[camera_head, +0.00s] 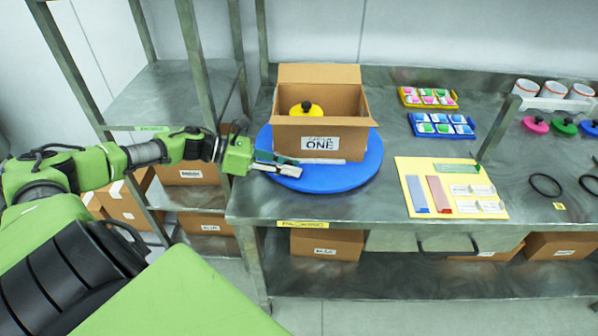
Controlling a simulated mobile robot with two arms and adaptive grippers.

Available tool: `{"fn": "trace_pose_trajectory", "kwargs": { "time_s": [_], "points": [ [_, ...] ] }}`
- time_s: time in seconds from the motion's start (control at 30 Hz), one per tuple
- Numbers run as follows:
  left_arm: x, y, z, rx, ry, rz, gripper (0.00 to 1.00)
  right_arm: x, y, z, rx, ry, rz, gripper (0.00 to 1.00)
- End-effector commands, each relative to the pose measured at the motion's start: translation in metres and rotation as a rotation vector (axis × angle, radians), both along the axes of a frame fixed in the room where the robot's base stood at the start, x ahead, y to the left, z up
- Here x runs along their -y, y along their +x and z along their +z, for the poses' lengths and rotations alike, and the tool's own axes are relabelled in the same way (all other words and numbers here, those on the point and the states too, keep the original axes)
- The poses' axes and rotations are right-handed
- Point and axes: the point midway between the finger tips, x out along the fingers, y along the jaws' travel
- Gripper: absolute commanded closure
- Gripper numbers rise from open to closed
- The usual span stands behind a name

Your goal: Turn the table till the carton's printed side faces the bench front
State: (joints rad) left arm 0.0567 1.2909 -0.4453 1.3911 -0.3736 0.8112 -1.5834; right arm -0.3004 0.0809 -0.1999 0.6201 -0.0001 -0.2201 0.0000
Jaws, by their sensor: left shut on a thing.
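An open brown carton (285,143) stands on a round blue turntable (345,180) at the left end of the bench. Its side printed "ONE" (320,143) faces roughly towards the bench front, at a slight angle to the edge. A yellow thing with a black knob (306,109) is inside the carton. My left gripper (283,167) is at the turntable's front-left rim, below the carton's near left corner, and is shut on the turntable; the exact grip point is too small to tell. A pale grey strip (322,161) lies along the carton's base. My right gripper is not in view.
Yellow (428,106) and blue (412,118) trays, a cream board (413,164), black rings (545,184) and white cups (525,88) are to the right. A metal rack (195,75) stands left. Bare bench lies in front of the turntable.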

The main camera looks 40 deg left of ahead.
Motion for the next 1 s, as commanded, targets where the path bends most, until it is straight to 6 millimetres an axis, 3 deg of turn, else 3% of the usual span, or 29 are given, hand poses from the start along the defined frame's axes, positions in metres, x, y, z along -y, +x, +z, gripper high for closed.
{"fn": "trace_pose_trajectory", "kwargs": {
  "time_s": [0.57, 0.6, 0.63, 1.0],
  "points": [
    [-0.0054, -0.0032, -0.0005, -0.002, -0.001, -0.007, 1.00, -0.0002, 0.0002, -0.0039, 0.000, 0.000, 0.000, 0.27],
    [-0.0053, -0.0032, -0.0004, -0.001, 0.000, -0.007, 0.69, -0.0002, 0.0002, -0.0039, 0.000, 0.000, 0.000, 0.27],
    [-0.0054, -0.0031, -0.0004, -0.001, 0.000, -0.007, 0.62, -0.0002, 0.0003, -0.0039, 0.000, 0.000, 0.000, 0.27],
    [-0.0061, -0.0036, 0.0000, -0.001, 0.000, -0.007, 0.62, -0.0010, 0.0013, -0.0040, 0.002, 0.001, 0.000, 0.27]
  ]
}}
